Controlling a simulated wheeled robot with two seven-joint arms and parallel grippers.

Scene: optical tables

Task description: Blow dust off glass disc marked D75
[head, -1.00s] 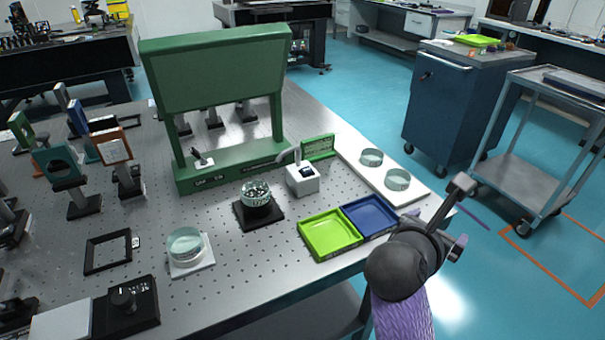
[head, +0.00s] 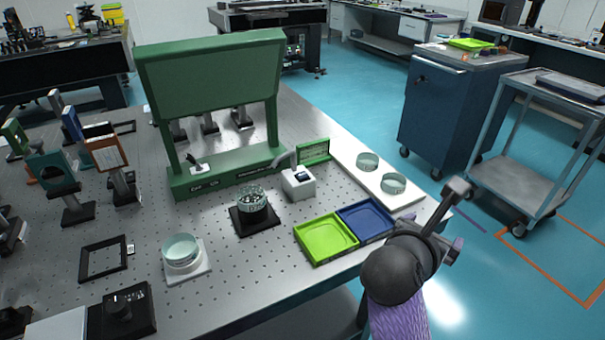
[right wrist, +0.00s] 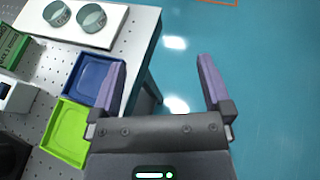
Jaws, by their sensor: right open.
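Several clear glass discs show, and I cannot read D75 on any of them. One disc (head: 181,250) sits on a white square pad (head: 190,275) at the front of the table. Another disc (head: 251,196) with dark marks sits on a black base (head: 254,222) near the middle. Two more, a far disc (head: 367,162) and a near disc (head: 392,184), stand on a white board (head: 350,160) at the right; both also show in the right wrist view. My right gripper (right wrist: 160,62) is open and empty, beyond the table's right edge over the floor. My left gripper is out of view.
A green tray (head: 326,240) and a blue tray (head: 366,218) lie near the right edge, beside my right arm. A white box with a grey nozzle (head: 298,184) stands behind them. A green frame stand (head: 212,70) rises at the back. A cart (head: 520,180) stands right.

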